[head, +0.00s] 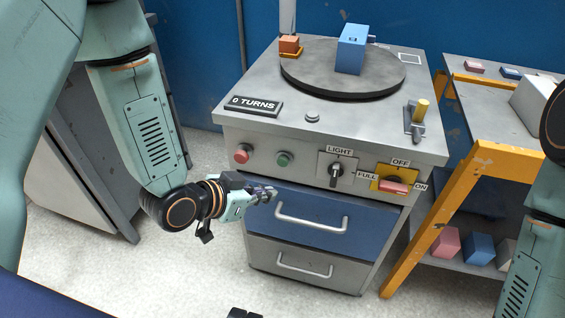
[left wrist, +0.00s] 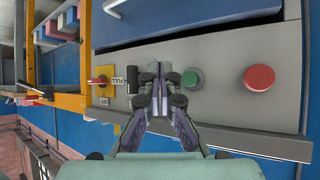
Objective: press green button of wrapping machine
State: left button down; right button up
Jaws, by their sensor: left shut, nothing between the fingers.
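The wrapping machine (head: 330,128) is a grey cabinet with a dark round turntable (head: 310,75) on top. Its green button (head: 284,158) is on the front panel, right of a red button (head: 242,153). My left gripper (head: 270,193) is shut and empty, in front of the cabinet and below the green button in the head view. In the left wrist view the shut fingertips (left wrist: 160,68) appear beside the green button (left wrist: 191,79), with the red button (left wrist: 259,77) further right. I cannot tell the gap to the panel.
A light switch (head: 336,170) and a red-handled yellow switch (head: 393,186) are further right on the panel. A blue drawer (head: 300,232) with a protruding handle lies below. A blue box (head: 351,48) stands on the turntable. A yellow-framed shelf (head: 480,165) stands at right.

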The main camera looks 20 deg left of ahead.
aim_at(283, 161)
pick_arm(q)
jog(key=w, duration=0.6)
jog(key=shift+w+d, duration=0.15)
jog(key=shift+w, duration=0.05)
dwell(0.4)
jog(key=shift+w, duration=0.15)
dwell(0.8)
jog(key=shift+w, duration=0.3)
